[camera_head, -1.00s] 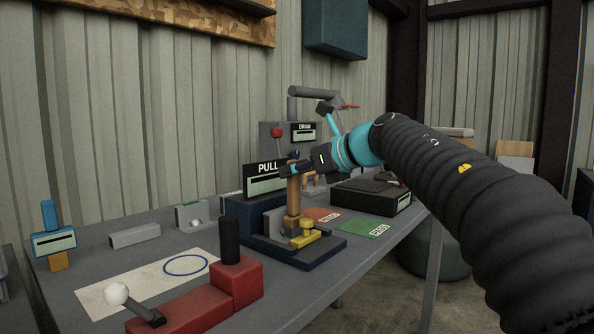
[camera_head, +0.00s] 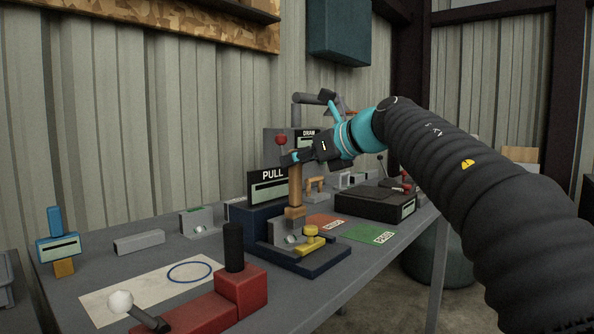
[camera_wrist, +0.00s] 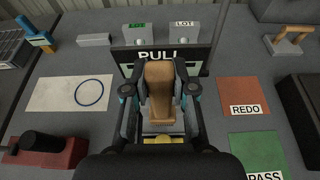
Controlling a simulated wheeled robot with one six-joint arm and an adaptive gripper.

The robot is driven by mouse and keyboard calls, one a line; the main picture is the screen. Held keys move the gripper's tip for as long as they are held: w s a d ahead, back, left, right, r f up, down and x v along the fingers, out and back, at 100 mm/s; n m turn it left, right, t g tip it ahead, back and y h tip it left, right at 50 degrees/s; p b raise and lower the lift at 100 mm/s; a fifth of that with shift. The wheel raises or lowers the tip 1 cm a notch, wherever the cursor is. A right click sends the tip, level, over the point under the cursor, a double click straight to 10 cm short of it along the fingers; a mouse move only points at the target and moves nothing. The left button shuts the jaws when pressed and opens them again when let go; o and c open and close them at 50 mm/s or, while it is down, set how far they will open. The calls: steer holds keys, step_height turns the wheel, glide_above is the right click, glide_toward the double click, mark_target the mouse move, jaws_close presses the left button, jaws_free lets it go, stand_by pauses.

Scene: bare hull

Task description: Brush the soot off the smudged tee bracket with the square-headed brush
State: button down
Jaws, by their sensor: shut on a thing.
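My gripper (camera_head: 298,157) is shut on the wooden handle of a brush (camera_head: 295,180). The brush hangs about upright, its squarish head at the lower end. In the wrist view the brush (camera_wrist: 159,85) stands between my fingers (camera_wrist: 160,98). A grey bracket (camera_head: 278,232), which I take for the tee bracket, sits in the dark blue fixture (camera_head: 315,262) just below the brush head, behind a yellow clamp (camera_head: 311,243). The brush head appears slightly above it. The brush hides much of the bracket in the wrist view; I cannot make out soot.
A PULL sign (camera_head: 268,187) stands close behind the brush. An orange REDO mat (camera_head: 326,221) and a green PASS mat (camera_head: 370,233) lie to the right, near a black box (camera_head: 375,204). A red block with a black post (camera_head: 240,289) stands front left.

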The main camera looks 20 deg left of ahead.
mark_target(297, 150)
steer(key=shift+r, duration=2.1)
steer(key=shift+f, duration=0.15)
